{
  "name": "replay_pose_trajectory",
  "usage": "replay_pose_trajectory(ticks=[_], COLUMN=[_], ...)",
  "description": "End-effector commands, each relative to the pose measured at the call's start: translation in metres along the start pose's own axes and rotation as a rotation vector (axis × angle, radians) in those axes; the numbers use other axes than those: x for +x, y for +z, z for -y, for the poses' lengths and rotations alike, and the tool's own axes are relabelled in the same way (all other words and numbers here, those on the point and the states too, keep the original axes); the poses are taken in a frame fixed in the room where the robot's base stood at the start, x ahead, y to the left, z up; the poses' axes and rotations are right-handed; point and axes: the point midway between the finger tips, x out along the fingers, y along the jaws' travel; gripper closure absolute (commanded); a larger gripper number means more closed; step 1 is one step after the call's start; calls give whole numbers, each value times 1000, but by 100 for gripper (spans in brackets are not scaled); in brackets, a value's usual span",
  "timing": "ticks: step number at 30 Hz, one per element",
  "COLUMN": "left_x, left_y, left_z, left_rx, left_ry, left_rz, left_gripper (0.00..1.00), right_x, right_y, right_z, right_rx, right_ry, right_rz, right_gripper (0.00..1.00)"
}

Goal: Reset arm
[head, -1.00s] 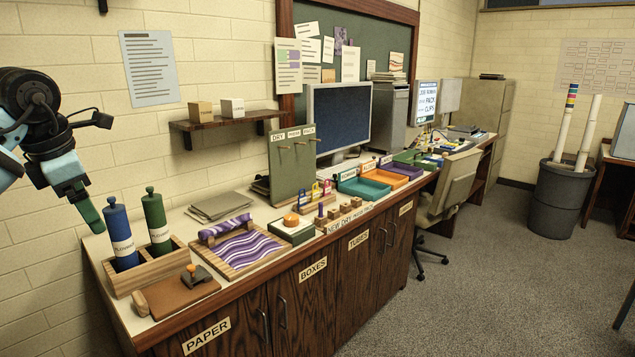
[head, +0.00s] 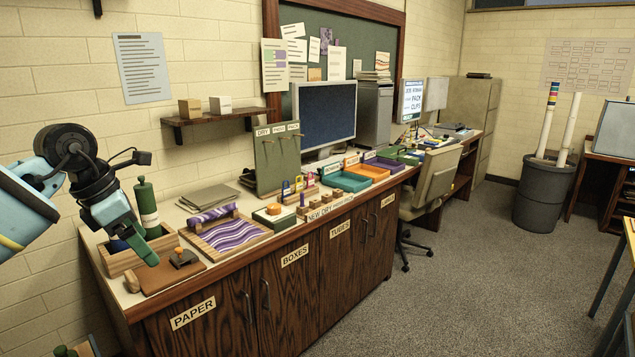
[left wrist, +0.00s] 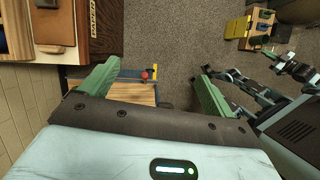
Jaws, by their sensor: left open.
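My left gripper (head: 148,250) has a pale teal body and green fingers. In the head view it points down in front of the wooden holder (head: 122,263), near the left end of the counter (head: 112,298).
Beyond are a purple striped tray (head: 232,235), a pegboard (head: 278,160), and teal (head: 345,181) and orange trays (head: 372,171). The carpet (head: 400,300) before the cabinets is largely clear.

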Motion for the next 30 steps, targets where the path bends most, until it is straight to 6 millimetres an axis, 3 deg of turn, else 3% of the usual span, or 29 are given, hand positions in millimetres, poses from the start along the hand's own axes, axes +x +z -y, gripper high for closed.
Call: replay_pose_trajectory(ticks=[3, 9, 15, 18, 25, 30], left_x=[53, 130, 172, 184, 209, 238], left_y=[18, 48, 66, 69, 59, 29], left_z=[34, 113, 182, 206, 230, 228], left_rx=[11, -67, -284, -443, -918, -1357], left_ry=[-148, -473, -801, -952, -1239, -1376], left_rz=[94, 320, 543, 641, 831, 923], left_gripper=[11, 11, 11, 11, 11, 11], right_x=[1, 1, 1, 1, 1, 1], right_y=[-4, -3, 2, 4, 10, 13], right_z=[1, 2, 2, 2, 3, 3], right_rx=[3, 5, 7, 7, 8, 9], right_ry=[0, -2, -3, -3, -4, -5], right_rz=[-7, -6, 4, 8, 18, 24], right_gripper=[100, 100, 100, 100, 100, 100])
